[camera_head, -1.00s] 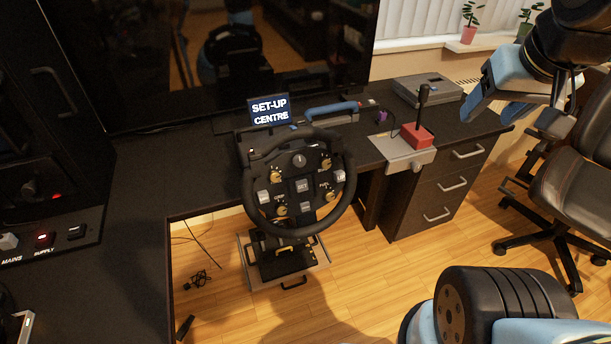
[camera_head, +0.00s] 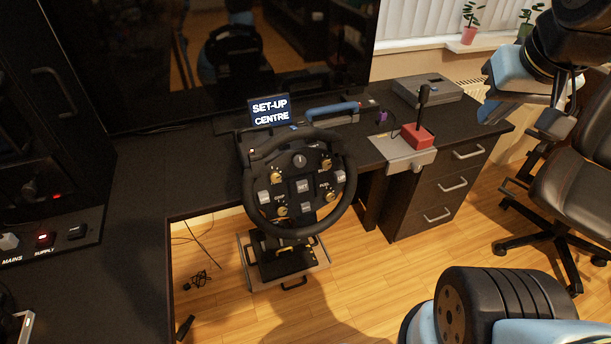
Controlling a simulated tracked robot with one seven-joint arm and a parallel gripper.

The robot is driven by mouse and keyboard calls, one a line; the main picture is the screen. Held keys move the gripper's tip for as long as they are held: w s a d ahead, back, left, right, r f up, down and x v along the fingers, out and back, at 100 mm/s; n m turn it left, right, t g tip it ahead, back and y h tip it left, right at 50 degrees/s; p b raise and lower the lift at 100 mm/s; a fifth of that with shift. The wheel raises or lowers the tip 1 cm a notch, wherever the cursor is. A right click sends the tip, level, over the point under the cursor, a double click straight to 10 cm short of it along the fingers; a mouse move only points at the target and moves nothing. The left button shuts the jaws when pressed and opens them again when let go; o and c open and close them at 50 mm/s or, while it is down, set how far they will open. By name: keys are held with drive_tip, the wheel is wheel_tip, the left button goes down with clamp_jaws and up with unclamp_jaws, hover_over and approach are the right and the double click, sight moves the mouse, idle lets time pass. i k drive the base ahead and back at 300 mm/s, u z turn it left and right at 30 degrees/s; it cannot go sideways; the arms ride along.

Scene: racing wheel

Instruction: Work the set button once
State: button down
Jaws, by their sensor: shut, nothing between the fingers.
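The racing wheel (camera_head: 345,205) stands at the front edge of the desk, with a black rim and a dark hub full of small controls. The set button (camera_head: 303,186) is a grey square cap marked SET at the middle of the hub. A small screen (camera_head: 269,112) above the wheel reads "SET-UP CENTRE". My gripper (camera_head: 487,114) is at the upper right, in front of the desk's right end, well apart from the wheel. Its blue fingers are shut and hold nothing.
A red-based shifter (camera_head: 418,135) stands on a metal plate right of the wheel. Grey knobs, gold dials and other square buttons crowd the hub. A large dark monitor (camera_head: 230,60) stands behind. A black chair (camera_head: 575,180) is at the right. Open floor lies between the wheel and drawers.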

sight(303, 185)
drive_tip(key=u, duration=0.5)
drive_tip(key=k, duration=0.8)
drive_tip(key=u, duration=0.35)
